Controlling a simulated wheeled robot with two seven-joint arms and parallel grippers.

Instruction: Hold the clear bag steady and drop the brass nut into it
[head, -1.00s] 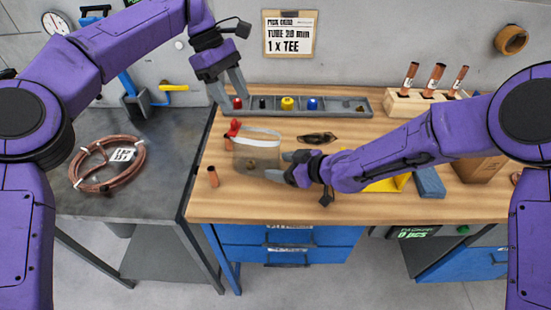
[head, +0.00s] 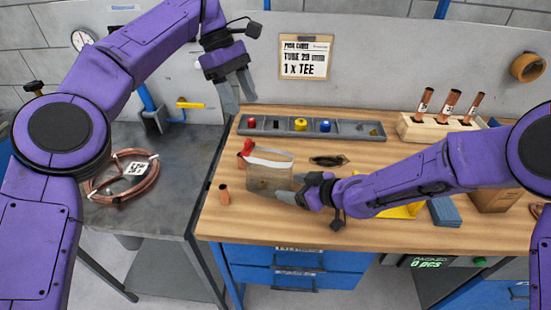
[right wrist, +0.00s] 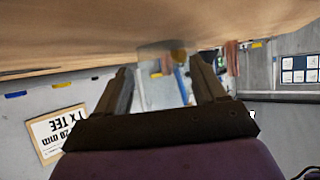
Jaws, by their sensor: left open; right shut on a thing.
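The clear bag (head: 283,170) stands on the wooden bench with a pale band along its top and a red piece (head: 246,148) at its upper left corner. My right gripper (head: 298,197) is shut on the bag's lower right side. In the right wrist view the translucent bag (right wrist: 150,48) shows beyond my right gripper's fingers (right wrist: 163,80). A small brass-coloured spot (head: 262,184), which looks like the brass nut, shows through the bag's lower part; it also shows in the right wrist view (right wrist: 178,57). My left gripper (head: 239,103) is open and empty, above and behind the bag.
A grey parts tray (head: 345,130) with coloured pieces lies behind the bag. A copper piece (head: 224,195) stands left of it, and a dark flat item (head: 328,160) lies to the right. A wooden block (head: 425,131) holds upright copper tubes. A copper coil (head: 110,191) lies on the left table.

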